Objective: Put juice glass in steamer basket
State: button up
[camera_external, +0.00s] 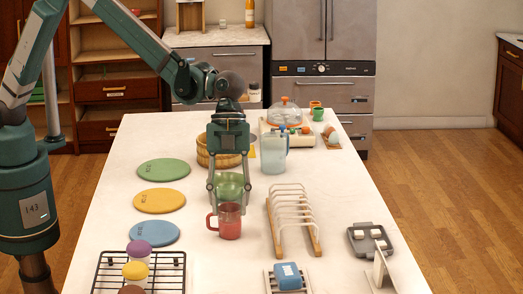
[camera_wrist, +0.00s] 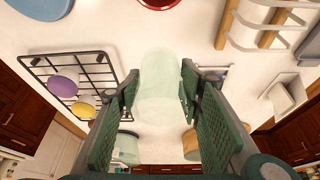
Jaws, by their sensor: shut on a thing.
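The juice glass, pale green and see-through, is between the two fingers of my gripper (camera_external: 229,198). In the wrist view the glass (camera_wrist: 159,88) fills the gap between the pads of my gripper (camera_wrist: 160,92). In the external view the glass (camera_external: 229,186) shows as a green shape, with a red mug overlapping its lower part. The steamer basket appears to be the round wooden container (camera_external: 203,158) farther back on the counter. My gripper's wrist hides part of it. My gripper is nearer the front of the counter than this basket.
The red mug (camera_external: 229,222) stands close by. A wooden-based rack (camera_external: 290,215) is at right, and a blue pitcher (camera_external: 273,155) behind it. Green, yellow and blue plates (camera_external: 154,233) line the left. A black wire rack (camera_external: 110,275) is at front left.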

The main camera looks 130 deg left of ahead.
jog(key=s+a+r+n+p, duration=0.1)
jog(key=s+a, duration=0.9)
jog(key=a, duration=0.4)
jog(key=s+a+r+n, duration=0.1)
jog(key=s+a+n, duration=0.1)
jog(key=s+a, duration=1.05)
jog(key=s+a+r+n, duration=0.1)
jog(key=s+a, duration=0.8)
jog(key=s, duration=0.3)
jog(key=s+a+n+t+y, duration=0.1)
jog(key=s+a, duration=0.7)
jog(key=s, duration=0.4)
jog(key=shift+a+r+p, duration=0.35)
jog(key=shift+a+p, duration=0.05)
jog(key=shift+p, duration=0.05)
jog(key=shift+f+b, duration=1.15)
jog(key=shift+f, duration=2)
jog(key=shift+y, duration=0.3)
jog(key=shift+f+b, duration=0.7)
jog(key=shift+f, duration=1.15)
jog(key=shift+f, duration=0.15)
